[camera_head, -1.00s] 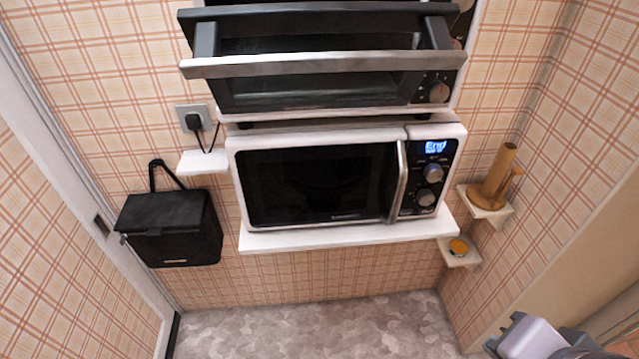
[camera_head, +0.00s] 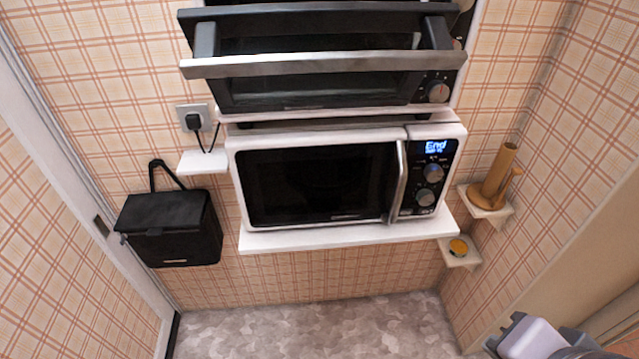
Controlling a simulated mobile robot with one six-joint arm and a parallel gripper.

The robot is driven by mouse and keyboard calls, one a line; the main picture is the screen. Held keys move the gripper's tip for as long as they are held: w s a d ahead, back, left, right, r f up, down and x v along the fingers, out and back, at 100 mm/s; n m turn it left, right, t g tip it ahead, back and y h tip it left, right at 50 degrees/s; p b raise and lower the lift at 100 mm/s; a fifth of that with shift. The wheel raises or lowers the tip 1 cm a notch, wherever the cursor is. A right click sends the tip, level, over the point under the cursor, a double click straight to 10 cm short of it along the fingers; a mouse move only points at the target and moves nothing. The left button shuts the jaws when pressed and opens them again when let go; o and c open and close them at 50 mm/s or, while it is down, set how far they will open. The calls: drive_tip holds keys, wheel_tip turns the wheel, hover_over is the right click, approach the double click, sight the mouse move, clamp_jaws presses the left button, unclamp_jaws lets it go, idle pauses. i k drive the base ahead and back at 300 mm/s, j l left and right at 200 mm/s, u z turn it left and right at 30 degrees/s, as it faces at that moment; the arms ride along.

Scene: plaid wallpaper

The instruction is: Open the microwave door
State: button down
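The white microwave (camera_head: 415,133) stands on a white wall shelf, its front facing me. Its dark glass door (camera_head: 315,185) looks closed, flush with the front. A vertical silver handle (camera_head: 398,183) runs down the right edge of the door. To the right of the handle is a black control panel with a lit blue display (camera_head: 436,147) reading "End" and round knobs. Nothing touches the handle. My gripper's fingers do not show; only a grey and white piece, seemingly of my arm, shows in the bottom right corner, well away from the microwave.
A toaster oven with a long silver bar (camera_head: 320,64) sits right above. A black bag (camera_head: 170,228) hangs at left, near a small shelf (camera_head: 204,161). At right, small corner shelves hold a brown pitcher-like object (camera_head: 495,178) and a small orange-topped item (camera_head: 458,246). The floor (camera_head: 310,330) is clear.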

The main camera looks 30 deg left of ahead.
sight(278, 194)
drive_tip(key=u, duration=1.5)
drive_tip(key=j+u, duration=0.1)
drive_tip(key=j, duration=0.55)
drive_tip(key=k, duration=0.05)
